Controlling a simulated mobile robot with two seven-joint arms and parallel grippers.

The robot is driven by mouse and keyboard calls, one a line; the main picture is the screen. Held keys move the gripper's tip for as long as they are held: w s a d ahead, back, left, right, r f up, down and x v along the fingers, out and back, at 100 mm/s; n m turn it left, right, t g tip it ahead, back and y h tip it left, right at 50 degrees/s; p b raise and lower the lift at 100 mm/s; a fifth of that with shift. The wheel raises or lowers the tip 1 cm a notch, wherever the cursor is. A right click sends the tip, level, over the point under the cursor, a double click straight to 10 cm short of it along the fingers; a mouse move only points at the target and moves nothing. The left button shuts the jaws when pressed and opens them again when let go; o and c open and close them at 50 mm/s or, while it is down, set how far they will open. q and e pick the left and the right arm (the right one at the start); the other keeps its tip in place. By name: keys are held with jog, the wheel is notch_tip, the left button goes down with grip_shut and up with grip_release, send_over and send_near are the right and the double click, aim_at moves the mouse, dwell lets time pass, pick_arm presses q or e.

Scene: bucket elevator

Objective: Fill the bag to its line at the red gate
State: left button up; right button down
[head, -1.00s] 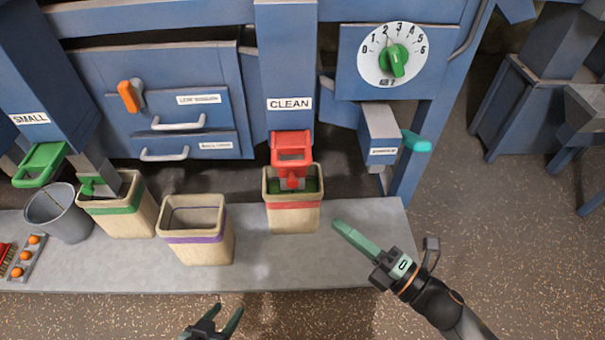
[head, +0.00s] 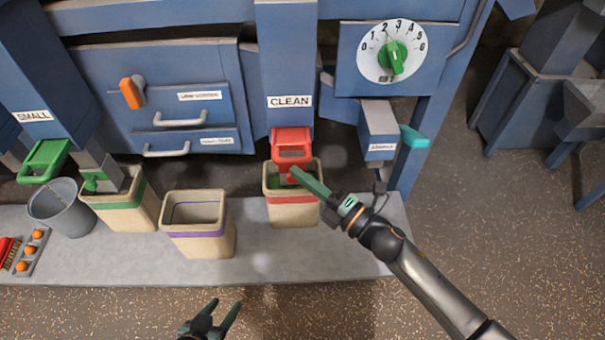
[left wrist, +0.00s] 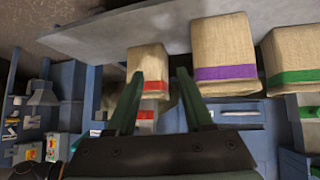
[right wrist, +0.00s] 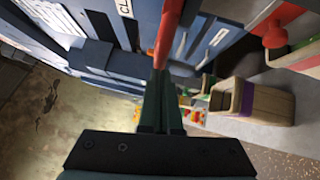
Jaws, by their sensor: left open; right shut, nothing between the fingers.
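The red gate (head: 291,147) is on the chute marked CLEAN, and its red handle knob also shows in the right wrist view (right wrist: 275,38). Under it stands the bag with the red band (head: 291,212), upright on the grey ledge, with green stuff inside at its mouth. It also shows in the left wrist view (left wrist: 148,65). My right gripper (head: 296,172) is shut and empty, its fingertips at the gate's lower part over the bag mouth; I cannot tell whether they touch. My left gripper (head: 221,312) is open and empty in front of the ledge.
A purple-banded bag (head: 197,246), a green-banded bag (head: 129,222) and a grey bucket (head: 68,218) stand to the left on the ledge (head: 265,265). A green gate (head: 44,160) is on the SMALL chute. A dial (head: 393,57) and a teal handle (head: 414,137) are at the right.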

aim_at(303, 159)
jog(key=shift+w, duration=0.1)
jog(key=w+b, duration=0.1)
jog(key=w, duration=0.2)
jog(key=shift+w, duration=0.3)
jog(key=shift+w+b, duration=0.3)
jog(key=shift+w, duration=0.05)
jog(key=shift+d+r, duration=0.1)
jog(key=shift+r, duration=0.05)
pick_arm(q)
jog(key=shift+w+d+f, duration=0.2)
jog(key=shift+d+f, duration=0.05)
jog(key=shift+d, duration=0.25)
pick_arm(e)
jog(key=shift+w, duration=0.1)
pick_arm(q)
jog(key=shift+w, duration=0.1)
pick_arm(e)
jog(key=shift+r, duration=0.1)
